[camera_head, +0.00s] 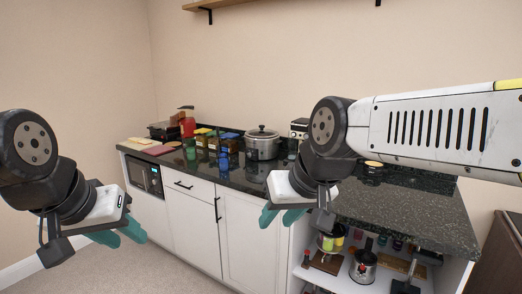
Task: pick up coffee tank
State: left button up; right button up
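I cannot single out a coffee tank for certain. A silver coffee-maker-like appliance (299,127) stands at the back of the dark counter, partly hidden behind my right arm. A silver pot with a black handle (363,267) stands on the open lower shelf at the right. My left gripper (118,240) is in front of the cabinets at the left, its teal fingers apart and empty. My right gripper (279,221) hangs in front of the white cabinet doors, teal fingers apart and empty. Neither gripper touches any object.
A slow cooker (262,143), coloured jars (228,143) and a red blender-like item (187,125) crowd the dark counter (400,205). A microwave (146,178) sits under its left end. The shelf also holds a pot with yellow items (331,240). The floor at lower left is clear.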

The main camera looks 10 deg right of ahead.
aim_at(293, 142)
jog(key=i+j+z, duration=0.35)
jog(key=i, duration=0.55)
jog(key=i+j+z, duration=0.35)
jog(key=i+j, duration=0.3)
jog(key=i, duration=0.2)
jog(key=i+j+z, duration=0.3)
jog(key=i+j, duration=0.5)
